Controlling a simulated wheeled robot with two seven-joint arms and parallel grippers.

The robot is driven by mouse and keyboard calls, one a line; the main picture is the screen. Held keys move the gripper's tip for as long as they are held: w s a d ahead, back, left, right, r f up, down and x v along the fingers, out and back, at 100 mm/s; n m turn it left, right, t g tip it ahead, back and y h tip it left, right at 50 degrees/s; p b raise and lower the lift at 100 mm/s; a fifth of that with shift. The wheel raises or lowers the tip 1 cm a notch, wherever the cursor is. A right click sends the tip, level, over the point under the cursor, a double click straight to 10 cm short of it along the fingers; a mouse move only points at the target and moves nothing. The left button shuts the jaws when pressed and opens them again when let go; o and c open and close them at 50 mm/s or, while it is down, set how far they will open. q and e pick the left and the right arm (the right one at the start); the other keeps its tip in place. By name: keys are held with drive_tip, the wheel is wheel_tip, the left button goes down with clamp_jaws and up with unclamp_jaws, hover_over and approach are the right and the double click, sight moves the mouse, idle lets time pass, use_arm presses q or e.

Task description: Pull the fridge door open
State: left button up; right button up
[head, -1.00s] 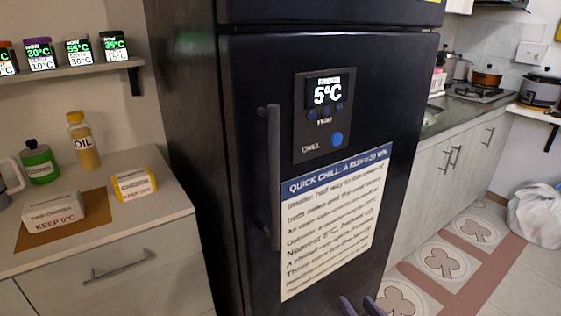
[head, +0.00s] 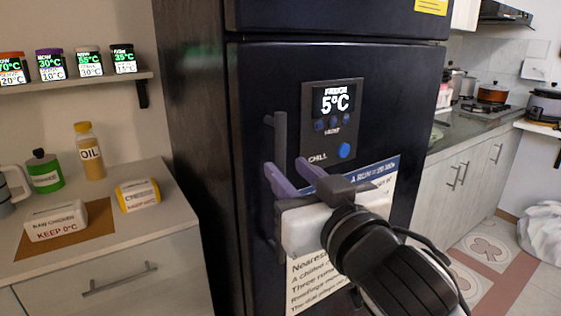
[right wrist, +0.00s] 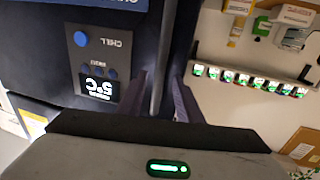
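The dark fridge door (head: 400,120) is shut, flush with the cabinet. Its vertical grey handle (head: 275,130) runs along the door's left side. My right gripper (head: 286,167) is at the handle's middle, with its purple fingers pointing at the door. In the right wrist view, the handle (right wrist: 160,45) shows as a bar between the two spread fingers (right wrist: 158,82). The gripper is open, with one finger on each side of the bar and gaps visible. The gripper hides part of the handle and the door's paper notice (head: 310,281). My left gripper is not in view.
A counter (head: 150,240) stands left of the fridge, with an oil bottle (head: 89,155), a green jar (head: 45,172) and food packs. A shelf (head: 75,82) with spice jars is above it. Kitchen cabinets (head: 470,180) stand to the right.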

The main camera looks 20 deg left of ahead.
sight(282, 164)
drive_tip(key=shift+x, duration=2.3)
clamp_jaws()
